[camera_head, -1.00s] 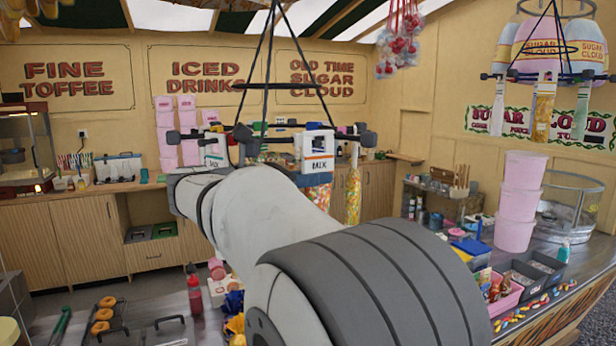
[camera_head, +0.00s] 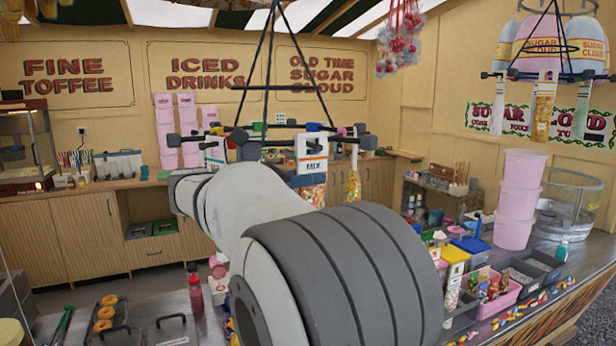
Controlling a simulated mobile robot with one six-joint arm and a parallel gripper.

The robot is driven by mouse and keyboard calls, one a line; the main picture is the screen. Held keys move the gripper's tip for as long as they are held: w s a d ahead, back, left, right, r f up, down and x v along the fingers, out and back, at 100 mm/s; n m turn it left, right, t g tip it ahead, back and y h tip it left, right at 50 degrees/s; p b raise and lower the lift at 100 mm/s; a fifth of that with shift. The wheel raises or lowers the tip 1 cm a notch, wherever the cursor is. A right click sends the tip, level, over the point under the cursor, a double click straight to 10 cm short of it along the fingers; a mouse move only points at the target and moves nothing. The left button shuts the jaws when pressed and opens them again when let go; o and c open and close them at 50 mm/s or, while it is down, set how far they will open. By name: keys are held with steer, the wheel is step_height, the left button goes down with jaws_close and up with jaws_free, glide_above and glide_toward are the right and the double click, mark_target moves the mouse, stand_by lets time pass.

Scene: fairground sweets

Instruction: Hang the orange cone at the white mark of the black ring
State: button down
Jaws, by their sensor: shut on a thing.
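The orange cone (camera_head: 312,192) is a clear bag of mixed sweets under a white MIX header with an orange stripe. It is upright in front of the black ring (camera_head: 272,143), which hangs from dark cords. A grey band that looks like my gripper (camera_head: 303,181) crosses the bag just under the header and is shut on it. Most of my gripper is hidden behind my arm. I cannot tell whether the header touches the ring. Coloured marks sit on the ring, but I cannot make out the white one for certain. Another cone (camera_head: 353,183) hangs at the ring's right.
A cone with a green stripe (camera_head: 215,153) hangs at the ring's left. A second hanger with sugar cloud bags (camera_head: 543,45) is at the upper right. Pink tubs (camera_head: 518,198) and sweet trays (camera_head: 497,293) stand on the right counter. My arm covers the lower middle.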

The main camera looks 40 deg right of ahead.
steer(key=shift+w+d+p, duration=0.15)
steer(key=shift+w+p, duration=0.15)
steer(key=shift+w, duration=0.25)
steer(key=shift+f, duration=0.4)
steer(key=c, duration=1.4)
jaws_free()
steer(key=shift+o, duration=0.5)
steer(key=o, duration=0.8)
